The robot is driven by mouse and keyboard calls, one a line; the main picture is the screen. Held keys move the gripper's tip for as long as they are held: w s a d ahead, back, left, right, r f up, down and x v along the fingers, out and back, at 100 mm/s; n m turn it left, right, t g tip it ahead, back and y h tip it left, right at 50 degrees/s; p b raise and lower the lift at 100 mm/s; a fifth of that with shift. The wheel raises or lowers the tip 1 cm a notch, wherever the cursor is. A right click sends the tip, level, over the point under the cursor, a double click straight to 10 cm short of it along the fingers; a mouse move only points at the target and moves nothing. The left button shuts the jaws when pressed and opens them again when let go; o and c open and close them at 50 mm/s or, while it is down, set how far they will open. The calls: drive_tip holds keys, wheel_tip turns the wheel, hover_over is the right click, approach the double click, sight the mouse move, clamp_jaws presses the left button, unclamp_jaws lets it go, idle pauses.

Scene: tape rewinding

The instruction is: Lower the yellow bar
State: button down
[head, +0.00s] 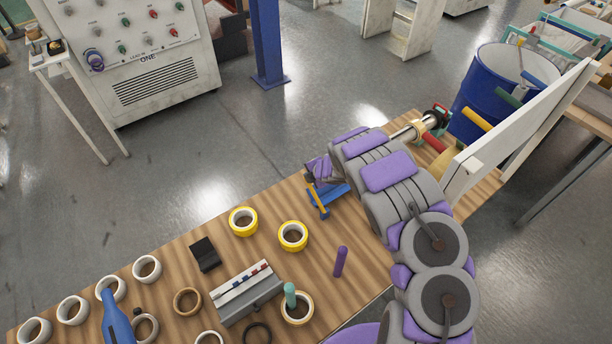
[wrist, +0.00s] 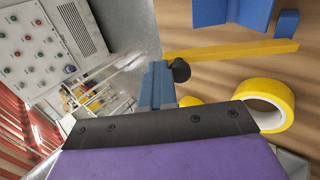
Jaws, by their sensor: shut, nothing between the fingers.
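A thin yellow bar (head: 317,203) lies along a small blue fixture (head: 336,193) on the wooden table in the head view. In the wrist view the yellow bar (wrist: 232,50) runs nearly level across the picture, with blue blocks (wrist: 238,12) above it. My gripper (head: 318,170) is shut and empty, just behind the bar and fixture in the head view. Its fingertips are not clear there.
Yellow tape rolls (head: 243,221) (head: 293,236) lie near the fixture, one also close in the wrist view (wrist: 270,103). A purple peg (head: 340,262), a grey box (head: 248,298) and several other rolls stand on the table (head: 165,265). A white panel (head: 520,130) rises at right.

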drive_tip(key=s+d+r+y+b, duration=0.1)
drive_tip(key=s+d+r+b, duration=0.9)
drive_tip(key=b, duration=0.4)
drive_tip(key=a+b+x, duration=0.1)
drive_tip(key=b+x, duration=0.2)
drive_tip(key=x, duration=1)
drive_tip(key=shift+r, duration=0.35)
